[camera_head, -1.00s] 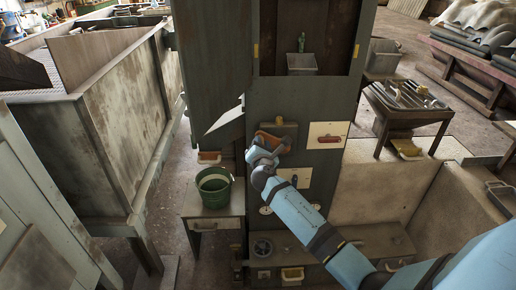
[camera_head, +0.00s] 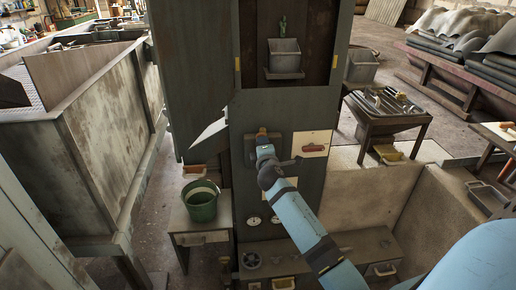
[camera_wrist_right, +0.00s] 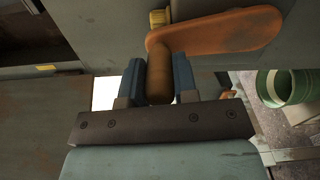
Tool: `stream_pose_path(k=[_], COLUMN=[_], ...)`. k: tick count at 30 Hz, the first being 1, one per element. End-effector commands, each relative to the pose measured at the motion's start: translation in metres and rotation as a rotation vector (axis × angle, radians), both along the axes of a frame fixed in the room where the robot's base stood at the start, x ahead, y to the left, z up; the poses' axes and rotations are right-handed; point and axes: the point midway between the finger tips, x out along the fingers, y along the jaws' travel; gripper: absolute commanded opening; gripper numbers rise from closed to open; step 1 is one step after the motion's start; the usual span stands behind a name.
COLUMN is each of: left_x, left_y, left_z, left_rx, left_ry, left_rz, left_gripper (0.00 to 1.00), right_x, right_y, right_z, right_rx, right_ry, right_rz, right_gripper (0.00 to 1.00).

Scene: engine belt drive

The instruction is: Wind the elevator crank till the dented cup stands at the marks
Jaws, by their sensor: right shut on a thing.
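A grey cup (camera_head: 284,52) hangs in the tall opening of the elevator cabinet (camera_head: 290,108), with a small green figure just above it. The yellow marks (camera_head: 237,63) (camera_head: 335,62) sit on either side of the opening, about level with the cup's lower half. I cannot make out a dent. My right gripper (camera_head: 263,140) is at the crank on the cabinet's front and mostly hides it. In the right wrist view its fingers (camera_wrist_right: 159,88) are shut on the brown handle (camera_wrist_right: 159,72) of the orange crank (camera_wrist_right: 222,31). My left gripper is out of view.
A cream panel with a red handle (camera_head: 314,147) is right of the crank. A sloping metal flap (camera_head: 210,132) juts out at left. A green bucket (camera_head: 201,203) stands on a small table below left. Gauges and a handwheel (camera_head: 251,260) are lower down.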

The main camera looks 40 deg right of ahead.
Motion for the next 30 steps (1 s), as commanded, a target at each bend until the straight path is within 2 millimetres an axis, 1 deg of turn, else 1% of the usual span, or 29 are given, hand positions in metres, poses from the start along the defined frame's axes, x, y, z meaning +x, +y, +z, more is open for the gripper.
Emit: stream_pose_path(k=[3, 9, 24, 25, 26, 27, 28, 30], left_x=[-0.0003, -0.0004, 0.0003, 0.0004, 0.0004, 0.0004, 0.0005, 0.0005], left_y=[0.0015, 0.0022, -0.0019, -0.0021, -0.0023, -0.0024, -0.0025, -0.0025], left_z=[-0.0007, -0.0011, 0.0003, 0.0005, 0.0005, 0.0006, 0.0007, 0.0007], left_rx=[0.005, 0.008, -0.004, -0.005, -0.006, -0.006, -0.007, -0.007], left_ry=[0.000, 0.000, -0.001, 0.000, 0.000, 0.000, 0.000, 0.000], left_rz=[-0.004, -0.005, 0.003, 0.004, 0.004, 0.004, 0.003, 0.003], left_gripper=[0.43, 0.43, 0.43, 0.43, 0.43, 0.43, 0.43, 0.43], right_x=[-0.0030, -0.0051, -0.0059, -0.0059, -0.0059, -0.0057, -0.0057, -0.0055], right_y=[-0.0051, -0.0086, -0.0099, -0.0099, -0.0099, -0.0098, -0.0097, -0.0094], right_z=[0.0002, 0.0007, 0.0005, 0.0005, 0.0005, 0.0004, 0.0004, 0.0004], right_rx=[0.045, 0.087, 0.100, 0.100, 0.100, 0.100, 0.100, 0.100], right_ry=[-0.027, -0.053, -0.061, -0.061, -0.061, -0.061, -0.060, -0.060], right_rz=[-0.003, -0.002, -0.003, -0.003, -0.003, -0.003, -0.002, -0.002], right_gripper=[0.00, 0.00, 0.00, 0.34, 0.41, 0.50, 0.53, 0.53])
